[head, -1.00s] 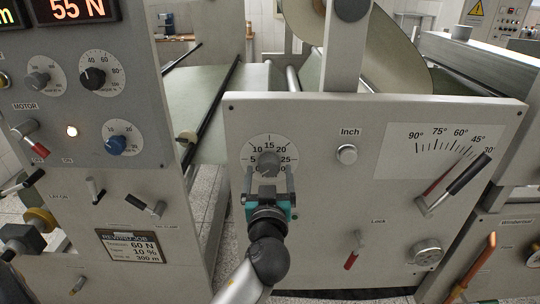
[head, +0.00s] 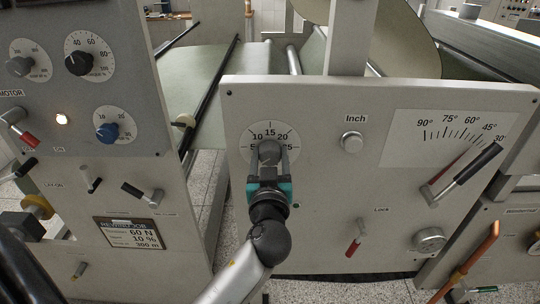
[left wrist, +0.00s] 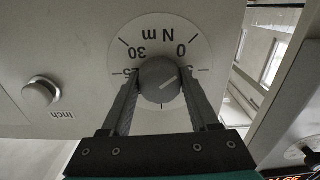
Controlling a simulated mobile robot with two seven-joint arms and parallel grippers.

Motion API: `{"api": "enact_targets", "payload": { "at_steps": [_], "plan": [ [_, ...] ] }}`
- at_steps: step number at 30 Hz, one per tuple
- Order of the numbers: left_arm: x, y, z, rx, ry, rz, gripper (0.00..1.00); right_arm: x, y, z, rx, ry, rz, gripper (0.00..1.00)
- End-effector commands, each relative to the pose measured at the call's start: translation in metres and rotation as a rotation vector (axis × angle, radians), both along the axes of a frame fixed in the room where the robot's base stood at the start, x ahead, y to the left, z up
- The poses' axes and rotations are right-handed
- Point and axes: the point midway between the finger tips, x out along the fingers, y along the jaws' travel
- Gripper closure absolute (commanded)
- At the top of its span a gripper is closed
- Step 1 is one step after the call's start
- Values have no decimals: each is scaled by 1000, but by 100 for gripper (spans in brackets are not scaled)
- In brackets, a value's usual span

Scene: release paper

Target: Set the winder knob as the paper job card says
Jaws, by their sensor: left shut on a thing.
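A round grey knob (head: 269,152) sits on a white dial (head: 246,133) marked in N m on the front panel. My left gripper (head: 269,160) reaches up from below and is shut on this knob, one finger on each side. In the left wrist view the knob (left wrist: 160,80) is between the fingertips (left wrist: 158,88). Its pale pointer line slants toward the right side of the upside-down dial, near the low numbers. The job card (head: 131,234) on the left panel shows 60 N, 10 % and 300 m. My right gripper is not in view.
The Inch button (head: 352,141), red Lock lever (head: 356,238) and angle lever (head: 463,175) are on the same panel. The left panel holds a black knob (head: 79,63), a blue knob (head: 107,132) and several levers. Paper runs behind.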

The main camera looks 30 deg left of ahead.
Motion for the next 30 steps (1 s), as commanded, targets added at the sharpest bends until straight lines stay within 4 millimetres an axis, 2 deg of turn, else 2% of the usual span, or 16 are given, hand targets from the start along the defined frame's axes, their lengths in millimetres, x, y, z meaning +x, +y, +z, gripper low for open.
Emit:
{"api": "enact_targets", "payload": {
  "at_steps": [2,13,22,30],
  "plan": [
    [0,0,0,0,0,0,53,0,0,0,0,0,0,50],
    [0,0,0,0,0,1,94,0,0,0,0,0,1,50],
    [0,0,1,29,18,1,94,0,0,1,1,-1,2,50],
    [0,0,2,163,98,1,94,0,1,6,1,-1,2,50]
  ]
}}
